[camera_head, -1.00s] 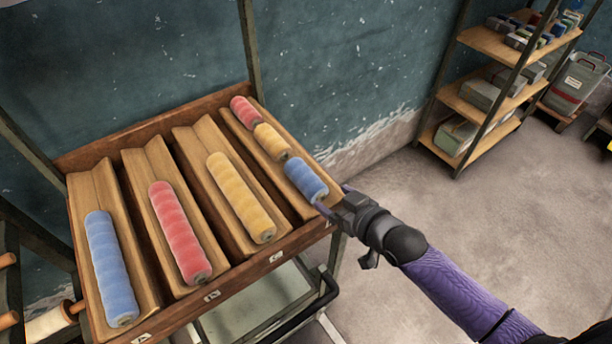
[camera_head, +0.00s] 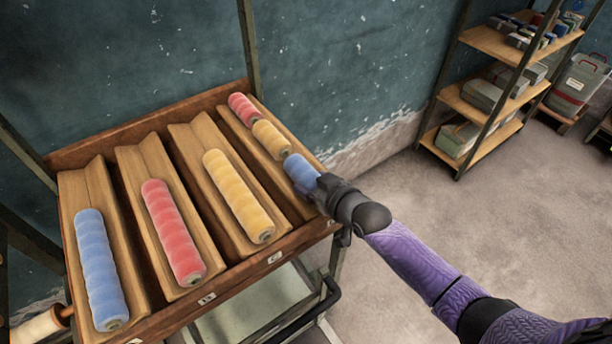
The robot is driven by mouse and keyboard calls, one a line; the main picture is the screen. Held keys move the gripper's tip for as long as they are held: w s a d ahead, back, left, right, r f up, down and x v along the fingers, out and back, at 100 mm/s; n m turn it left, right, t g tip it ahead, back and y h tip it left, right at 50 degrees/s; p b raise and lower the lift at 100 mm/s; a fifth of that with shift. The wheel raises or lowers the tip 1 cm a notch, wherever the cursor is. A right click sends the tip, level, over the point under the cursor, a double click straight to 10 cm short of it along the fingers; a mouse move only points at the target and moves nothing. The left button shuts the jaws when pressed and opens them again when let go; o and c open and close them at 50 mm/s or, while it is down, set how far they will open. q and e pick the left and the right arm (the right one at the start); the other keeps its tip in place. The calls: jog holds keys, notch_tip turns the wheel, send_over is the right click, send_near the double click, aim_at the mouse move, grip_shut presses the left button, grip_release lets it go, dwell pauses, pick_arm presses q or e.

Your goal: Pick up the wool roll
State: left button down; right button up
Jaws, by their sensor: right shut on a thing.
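Several wool rolls lie in the sloping wooden troughs of a rack (camera_head: 150,128). A long blue roll (camera_head: 101,270), a long red roll (camera_head: 173,232) and a long yellow roll (camera_head: 238,196) lie in the left troughs. The rightmost trough holds a short red roll (camera_head: 243,110), a short yellow roll (camera_head: 271,139) and a short blue roll (camera_head: 301,173) in a line. My right gripper (camera_head: 318,188) is shut on the lower end of the short blue roll, which still lies in the trough. The gripper hides that end and its fingertips. My left gripper is out of view.
A metal-framed shelf (camera_head: 478,103) with boxes stands at the back right, and a grey container (camera_head: 577,85) is beside it. A pale roll on a peg (camera_head: 38,327) shows at the lower left. The floor (camera_head: 430,215) right of the rack is open.

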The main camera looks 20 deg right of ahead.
aim_at(314, 179)
jog(key=shift+r, duration=0.15)
jog(key=shift+c, duration=0.4)
notch_tip(314, 179, up, 10)
jog(key=p, duration=0.4)
jog(key=s+b, duration=0.1)
jog(key=s+d+f+b, duration=0.1)
jog(key=b, duration=0.1)
jog(key=shift+d+n+g+y, duration=0.25)
jog(key=shift+n+g+y, duration=0.05)
jog(key=shift+n+y, duration=0.1)
jog(key=s+r+n+g+y+b, duration=0.4)
jog(key=s+n+y, duration=0.1)
jog(key=s, duration=0.5)
jog(key=shift+s+a+r+n+g+y+b, duration=0.2)
jog(key=shift+a+n+g+y+b, duration=0.2)
jog(key=shift+n, duration=0.2)
jog(key=shift+a+t, duration=0.1)
jog(key=shift+t, duration=0.2)
